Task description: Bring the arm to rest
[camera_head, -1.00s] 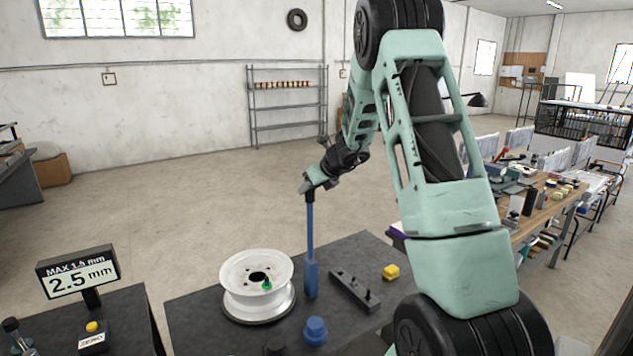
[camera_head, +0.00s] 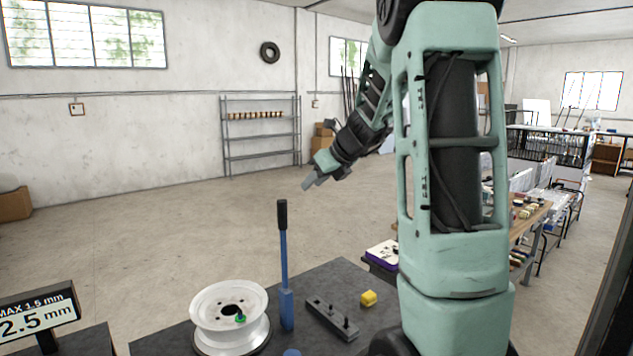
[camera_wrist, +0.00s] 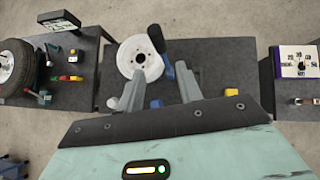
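My gripper (camera_head: 313,181) is raised in the air above and behind the table, to the right of the blue lever (camera_head: 284,262) and apart from it. The lever has a black grip and stands upright. In the wrist view my gripper (camera_wrist: 160,88) shows its two fingers spread apart with nothing held between them. The blue lever with its black grip (camera_wrist: 157,38) shows beyond the fingers. The rest of my arm is folded up at the right of the head view.
A white wheel rim (camera_head: 205,312) sits on the dark table (camera_head: 345,275), with a dark fixture bar (camera_head: 331,318) and a yellow block (camera_head: 368,298). A display reading 2.5 mm (camera_head: 35,318) stands at left. Open floor lies behind the table.

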